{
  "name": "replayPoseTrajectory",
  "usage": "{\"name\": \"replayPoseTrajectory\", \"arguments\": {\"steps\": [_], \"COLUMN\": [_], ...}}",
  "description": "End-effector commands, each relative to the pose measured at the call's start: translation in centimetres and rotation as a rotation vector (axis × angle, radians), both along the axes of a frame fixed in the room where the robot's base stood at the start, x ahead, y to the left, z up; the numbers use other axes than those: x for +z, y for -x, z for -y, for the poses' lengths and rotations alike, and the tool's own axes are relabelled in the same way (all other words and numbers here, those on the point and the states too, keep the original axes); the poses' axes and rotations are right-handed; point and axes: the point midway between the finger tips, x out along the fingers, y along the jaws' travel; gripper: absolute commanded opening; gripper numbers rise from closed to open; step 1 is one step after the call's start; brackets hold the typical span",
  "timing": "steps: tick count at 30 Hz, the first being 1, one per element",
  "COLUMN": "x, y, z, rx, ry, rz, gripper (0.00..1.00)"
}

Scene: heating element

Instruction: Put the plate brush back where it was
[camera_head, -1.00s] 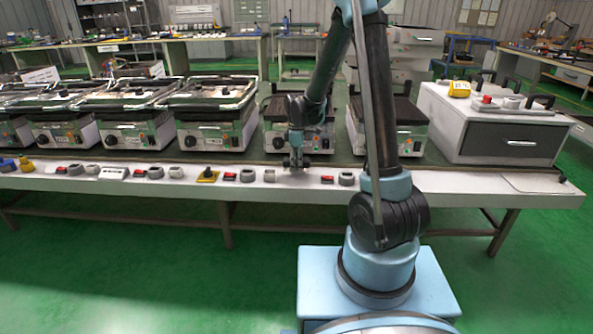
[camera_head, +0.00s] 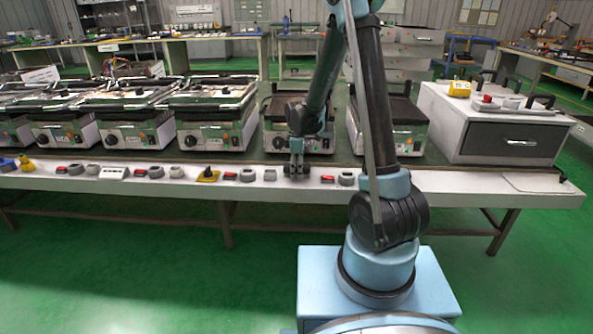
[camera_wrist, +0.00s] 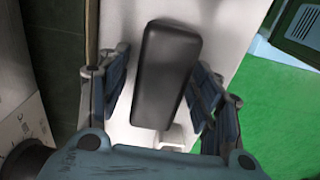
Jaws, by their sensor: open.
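A dark grey rounded block (camera_wrist: 168,70), probably the plate brush, lies on the white front ledge in the wrist view. No bristles show, so I cannot be sure what it is. My gripper (camera_wrist: 162,88) is open, with one finger on each side of the block and white ledge visible between block and fingers. In the head view my gripper (camera_head: 296,172) points down at the front ledge (camera_head: 440,184), in front of a contact grill. The block cannot be made out there.
Several contact grills (camera_head: 215,118) stand in a row on the bench. Small switches and knobs (camera_head: 247,175) line the ledge on both sides of my gripper. A white cabinet (camera_head: 438,120) with a dark drawer stands at the right. The ledge's right end is mostly clear.

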Motion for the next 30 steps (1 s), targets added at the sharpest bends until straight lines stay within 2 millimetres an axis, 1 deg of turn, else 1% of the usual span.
{"name": "replayPoseTrajectory", "arguments": {"steps": [5,8,14,24,30], "x": [0.3,1.1,3.8,9.2,11.4], "y": [0.0,0.0,0.0,0.0,0.0], "z": [0.0,0.0,0.0,0.1,0.0], "rx": [0.0,0.0,0.0,0.0,0.0], "ry": [0.0,0.0,0.0,0.0,0.0], "rz": [0.0,0.0,0.0,0.0,0.0], "gripper": [0.59,0.59,0.59,0.59,0.59]}}
